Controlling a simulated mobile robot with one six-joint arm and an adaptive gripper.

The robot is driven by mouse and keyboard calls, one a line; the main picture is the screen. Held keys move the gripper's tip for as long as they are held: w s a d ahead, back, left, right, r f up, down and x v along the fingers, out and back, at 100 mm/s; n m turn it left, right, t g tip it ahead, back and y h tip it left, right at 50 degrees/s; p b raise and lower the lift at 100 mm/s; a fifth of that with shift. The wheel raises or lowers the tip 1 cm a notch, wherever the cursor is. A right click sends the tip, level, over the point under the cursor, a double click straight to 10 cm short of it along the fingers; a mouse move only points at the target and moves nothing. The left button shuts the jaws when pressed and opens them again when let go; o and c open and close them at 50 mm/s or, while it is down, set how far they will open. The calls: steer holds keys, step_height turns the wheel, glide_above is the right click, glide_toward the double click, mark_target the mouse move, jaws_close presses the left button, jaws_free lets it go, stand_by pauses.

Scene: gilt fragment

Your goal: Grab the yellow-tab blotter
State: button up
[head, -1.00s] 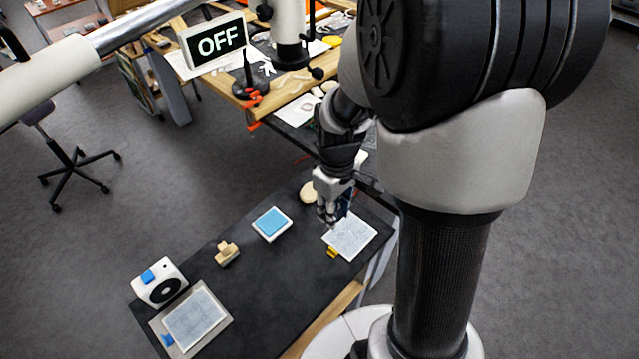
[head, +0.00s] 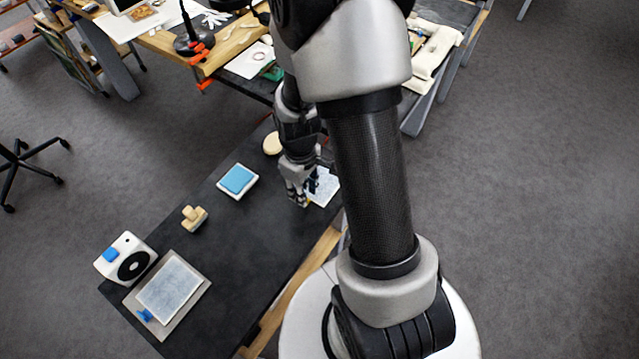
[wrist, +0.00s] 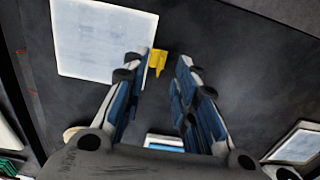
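The yellow-tab blotter (head: 325,188) is a pale blue-white sheet lying on the dark table, partly hidden by my arm in the head view. In the wrist view the blotter (wrist: 100,38) is at the upper left, with its yellow tab (wrist: 157,60) sticking out at its lower right corner. My gripper (wrist: 163,64) is open, and the tab shows between its blue-lined fingertips, nearer the left one. In the head view my gripper (head: 301,199) is low by the tab corner. I cannot tell whether a finger touches it.
A blotter with a blue tab (head: 168,293) lies on a grey board at the near left, beside a white box with a black disc (head: 127,258). A wooden stamp (head: 194,218), a blue pad (head: 238,180) and a beige disc (head: 272,143) also stand on the table (head: 245,245).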

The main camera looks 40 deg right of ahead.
step_height(320, 180, down, 3)
steer(key=shift+b, duration=0.4)
steer(key=shift+r, duration=0.1)
steer(key=shift+c, duration=0.2)
jaws_close()
